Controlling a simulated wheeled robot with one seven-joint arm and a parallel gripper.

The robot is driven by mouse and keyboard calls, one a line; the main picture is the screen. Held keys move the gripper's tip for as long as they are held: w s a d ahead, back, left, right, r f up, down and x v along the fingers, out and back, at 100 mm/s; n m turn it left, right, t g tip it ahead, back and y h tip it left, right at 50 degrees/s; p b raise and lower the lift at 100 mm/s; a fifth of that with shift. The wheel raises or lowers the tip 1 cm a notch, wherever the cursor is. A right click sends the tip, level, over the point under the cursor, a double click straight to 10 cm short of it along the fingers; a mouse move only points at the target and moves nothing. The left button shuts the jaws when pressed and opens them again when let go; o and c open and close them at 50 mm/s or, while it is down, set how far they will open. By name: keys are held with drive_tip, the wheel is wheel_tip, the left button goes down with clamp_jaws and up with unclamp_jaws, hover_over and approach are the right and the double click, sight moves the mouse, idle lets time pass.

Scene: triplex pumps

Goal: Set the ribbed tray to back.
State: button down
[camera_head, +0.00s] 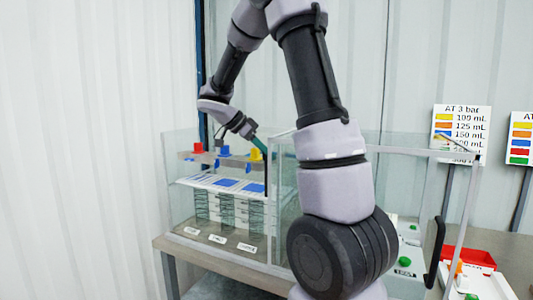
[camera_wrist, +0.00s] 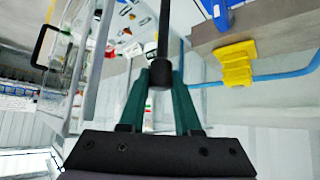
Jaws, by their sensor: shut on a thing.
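My gripper (camera_head: 258,144) is inside the glass case, near the yellow knob (camera_head: 256,154) at the right of the row. In the wrist view its green fingers (camera_wrist: 162,80) are shut on the end of a thin black rod (camera_wrist: 166,30). The rod also shows in the camera_head view (camera_head: 266,178), hanging down beside the pumps. A flat white panel with blue patches (camera_head: 226,184) lies above the spring-like columns (camera_head: 227,209). I cannot make out for sure which thing is the ribbed tray.
Red (camera_head: 198,148) and blue (camera_head: 225,151) knobs stand left of the yellow one, along a grey bar. Glass walls surround the pumps. A black door handle (camera_head: 435,252) is at the right. A red tray (camera_head: 468,257) and a sign (camera_head: 460,133) are farther right.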

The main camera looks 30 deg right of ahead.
idle(0.9)
drive_tip(key=w+d, duration=0.9)
drive_tip(key=d, duration=0.3)
drive_tip(key=shift+w+r, duration=0.15)
drive_tip(key=shift+w, duration=0.1)
drive_tip(key=shift+d, duration=0.1)
drive_tip(key=c, duration=0.6)
unclamp_jaws()
drive_tip(key=shift+w+d, duration=0.1)
drive_tip(key=v, duration=1)
drive_tip(key=shift+a+r, duration=0.25)
drive_tip(key=shift+a, duration=0.05)
